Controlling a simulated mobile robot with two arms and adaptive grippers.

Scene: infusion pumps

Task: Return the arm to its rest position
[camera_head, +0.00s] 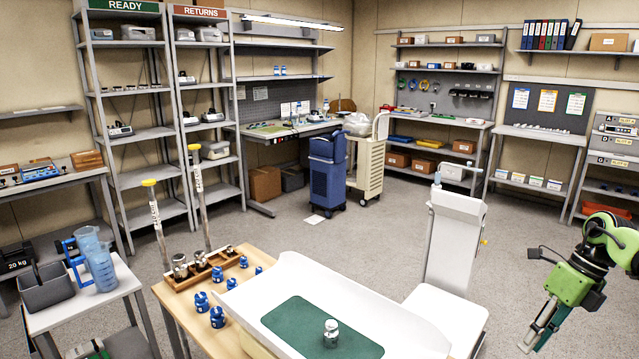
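My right arm comes in from the right edge with its green and dark links. Its gripper (535,338) points down and left over the grey floor at the lower right, apart from the white scale and the table. I see the fingers nearly edge-on, so I cannot tell whether they are open or shut. No object shows at the fingertips. My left arm and gripper are not in view.
A white tray (285,276) with a green mat (290,322) bears a small metal weight (331,335). Blue weights (217,317) and a wooden rack (185,280) stand beside it. A white upright scale (455,235) is left of my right arm. Floor (530,220) between is clear.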

